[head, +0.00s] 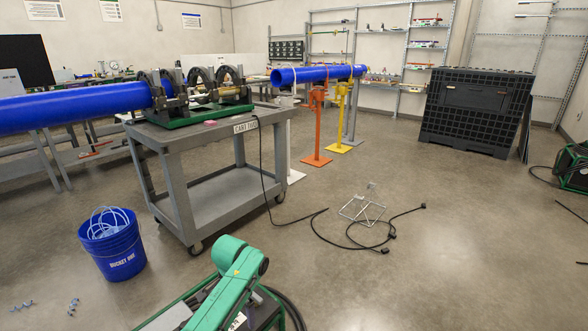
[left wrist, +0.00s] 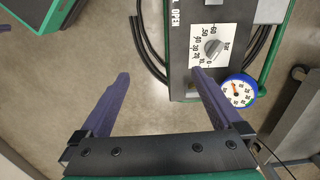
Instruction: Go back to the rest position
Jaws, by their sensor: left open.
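My left gripper (left wrist: 160,73) shows in the left wrist view with its two dark purple fingers wide apart and nothing between them. Beyond them is a grey control panel (left wrist: 180,58) with a black knob (left wrist: 213,47) on a bar scale and a round blue-rimmed gauge (left wrist: 240,90). The right fingertip overlaps the panel below the knob in the picture; I cannot tell whether they touch. In the head view my green arm (head: 238,262) is at the bottom centre, over a green-framed unit, and its fingers are hidden. My right gripper is not in view.
A grey cart (head: 215,195) carries the pipe fusion machine (head: 200,100) and a blue pipe (head: 75,107). A blue bucket (head: 112,250) stands left of it. Black cable and a wire stand (head: 362,210) lie on the floor. Floor at right is mostly clear before a black crate (head: 470,125).

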